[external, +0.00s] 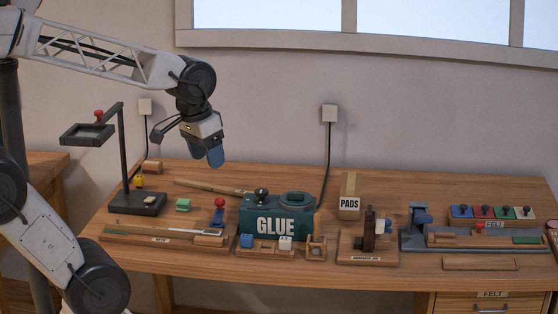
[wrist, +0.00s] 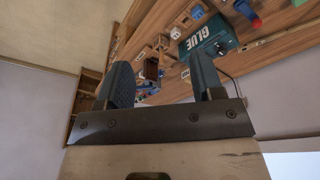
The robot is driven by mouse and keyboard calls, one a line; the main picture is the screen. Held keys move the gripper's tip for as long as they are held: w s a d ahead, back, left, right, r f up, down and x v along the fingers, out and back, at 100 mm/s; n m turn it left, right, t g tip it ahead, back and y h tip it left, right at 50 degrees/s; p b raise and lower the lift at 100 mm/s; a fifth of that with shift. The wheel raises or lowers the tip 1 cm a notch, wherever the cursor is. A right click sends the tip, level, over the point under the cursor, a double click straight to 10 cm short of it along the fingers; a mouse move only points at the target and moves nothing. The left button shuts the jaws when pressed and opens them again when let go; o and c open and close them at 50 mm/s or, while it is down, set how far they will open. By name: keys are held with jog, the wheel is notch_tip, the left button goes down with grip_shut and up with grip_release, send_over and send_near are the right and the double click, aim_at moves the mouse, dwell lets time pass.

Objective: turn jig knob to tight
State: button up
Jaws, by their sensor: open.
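A small wooden jig (external: 368,258) stands on the bench right of centre, with a dark brown rounded part (external: 368,235) upright on it. Its label is too small to read surely, and I cannot tell which part is its knob or how that is set. My gripper (external: 207,158) hangs in the air above the left part of the bench, pointing down, well to the left of the jig. In the wrist view my gripper (wrist: 163,78) has its two dark fingers wide apart with nothing held between them.
A green glue box (external: 277,216) stands mid-bench, left of the jig. A PADS box (external: 349,196) stands behind the jig. A metal fixture (external: 420,217) and felt tray (external: 490,214) lie to the right. A black lamp-like stand (external: 123,150) rises at left.

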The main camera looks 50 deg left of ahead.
jog(key=w+d+n, duration=0.1)
jog(key=w+n, duration=0.2)
jog(key=w, duration=1.1)
jog(key=n+g, duration=0.3)
jog(key=n, duration=0.7)
send_over(386, 220)
jog(key=f, duration=1.3)
jog(key=s+f, duration=0.1)
jog(key=f, duration=0.6)
jog(key=shift+f, duration=0.1)
jog(key=shift+w+f, duration=0.4)
jog(key=shift+f, duration=3.9)
jog(key=shift+c, duration=0.2)
